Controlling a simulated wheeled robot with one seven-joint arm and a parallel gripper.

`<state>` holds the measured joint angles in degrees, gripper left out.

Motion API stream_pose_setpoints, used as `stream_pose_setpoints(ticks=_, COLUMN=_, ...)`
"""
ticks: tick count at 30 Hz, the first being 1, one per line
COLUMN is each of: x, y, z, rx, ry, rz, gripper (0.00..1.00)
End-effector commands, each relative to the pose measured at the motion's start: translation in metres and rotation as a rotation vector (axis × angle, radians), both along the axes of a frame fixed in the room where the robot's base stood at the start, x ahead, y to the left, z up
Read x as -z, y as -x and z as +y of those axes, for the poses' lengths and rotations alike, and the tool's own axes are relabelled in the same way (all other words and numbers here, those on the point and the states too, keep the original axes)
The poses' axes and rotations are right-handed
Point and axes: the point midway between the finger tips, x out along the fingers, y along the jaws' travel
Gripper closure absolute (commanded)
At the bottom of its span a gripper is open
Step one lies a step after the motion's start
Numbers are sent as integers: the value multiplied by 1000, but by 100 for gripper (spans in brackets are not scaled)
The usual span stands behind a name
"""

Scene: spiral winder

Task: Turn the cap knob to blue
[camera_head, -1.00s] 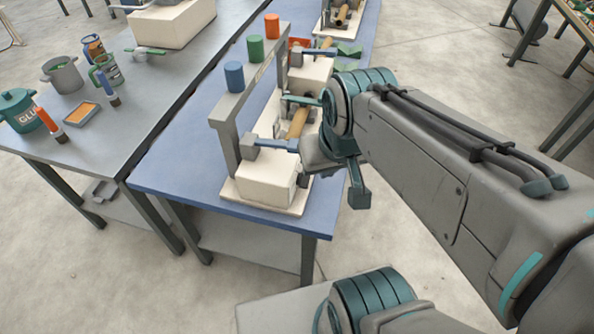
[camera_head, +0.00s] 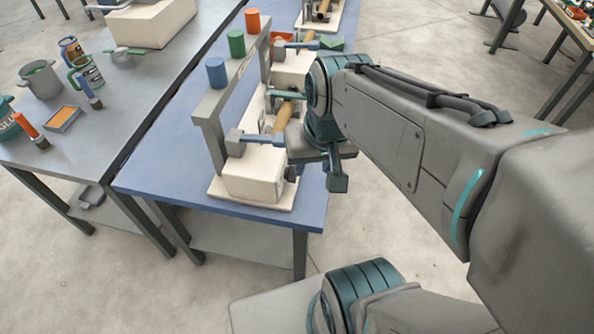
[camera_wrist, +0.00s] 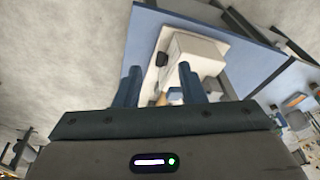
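The spiral winder stands on the blue bench with a white block (camera_head: 254,178) at its near end and a grey upright frame (camera_head: 209,106). A small dark knob (camera_wrist: 163,59) shows on the white block's side in the wrist view. My gripper (camera_wrist: 160,78) is open, its two blue-grey fingers apart and pointing toward the block, with the knob beyond their tips. In the head view my wrist is right of the winder and hides its far side.
The blue bench (camera_head: 160,180) has clear surface left of the winder. A grey table (camera_head: 105,150) to the left holds a pot (camera_head: 40,80), jars and an orange-topped box (camera_head: 62,119). Open floor lies right of the bench.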

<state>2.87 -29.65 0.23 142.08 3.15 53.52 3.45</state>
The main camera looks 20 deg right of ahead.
Motion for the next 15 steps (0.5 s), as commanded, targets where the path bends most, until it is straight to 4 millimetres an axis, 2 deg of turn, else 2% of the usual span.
stream_pose_setpoints(ticks=1, x=14, y=-3, z=-3, rx=72, ry=-37, rz=55, gripper=64)
stream_pose_setpoints(ticks=3, x=30, y=-6, z=-5, rx=195, ry=-104, rz=140, gripper=64)
stream_pose_setpoints(ticks=15, x=110, y=-35, z=-20, rx=942, ry=-511, rz=650, gripper=64)
